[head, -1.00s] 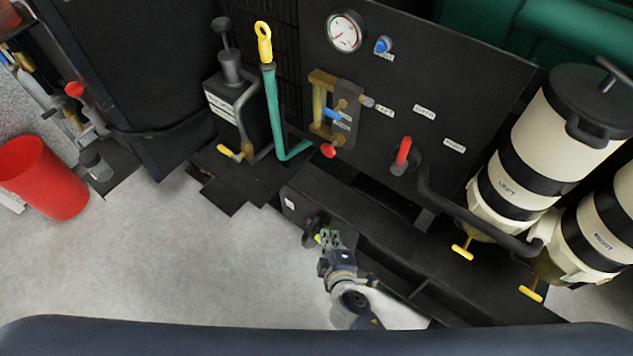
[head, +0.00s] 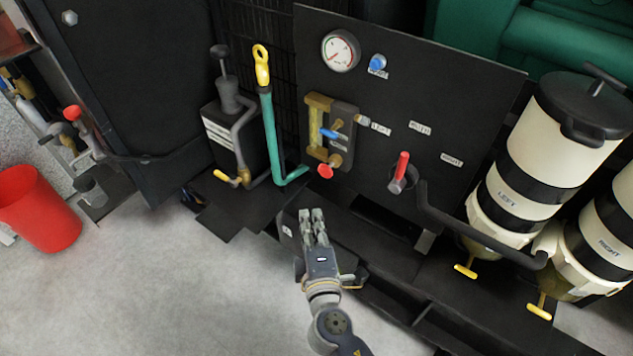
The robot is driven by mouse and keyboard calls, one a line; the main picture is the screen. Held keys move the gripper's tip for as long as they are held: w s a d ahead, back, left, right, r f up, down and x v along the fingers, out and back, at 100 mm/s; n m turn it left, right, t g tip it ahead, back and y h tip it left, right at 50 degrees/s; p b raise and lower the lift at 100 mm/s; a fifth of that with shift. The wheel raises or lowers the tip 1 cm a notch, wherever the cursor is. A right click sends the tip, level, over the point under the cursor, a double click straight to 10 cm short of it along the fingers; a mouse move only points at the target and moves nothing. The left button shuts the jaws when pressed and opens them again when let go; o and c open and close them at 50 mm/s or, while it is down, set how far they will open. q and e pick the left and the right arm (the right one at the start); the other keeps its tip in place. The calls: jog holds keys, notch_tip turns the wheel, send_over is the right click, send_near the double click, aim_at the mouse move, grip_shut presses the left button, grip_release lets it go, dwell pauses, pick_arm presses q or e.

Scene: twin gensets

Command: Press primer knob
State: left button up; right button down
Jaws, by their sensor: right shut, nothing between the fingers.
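A black upright panel (head: 455,95) carries a round white gauge (head: 341,51). A blue knob (head: 378,62) sits right of the gauge, above a small label too fine to read surely; it may be the primer knob. My right gripper (head: 312,215) is shut and empty, fingers pointing up the picture towards the panel. It is over the dark base, below a brass valve block (head: 316,128) with a blue lever (head: 328,133) and a red knob (head: 325,171). It appears apart from all of these. My left gripper is not in view.
A red-handled selector valve (head: 401,168) and two white canisters marked LEFT (head: 518,165) and RIGHT (head: 610,235) stand to the right. A red bucket (head: 38,210) is on the clear floor at far left.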

aim_at(326, 171)
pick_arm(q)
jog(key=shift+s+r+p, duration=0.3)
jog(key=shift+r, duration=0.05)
pick_arm(e)
jog(key=w+d+f, duration=0.1)
jog(key=w, duration=1.1)
jog(key=shift+f, duration=0.2)
jog(key=shift+d, duration=0.1)
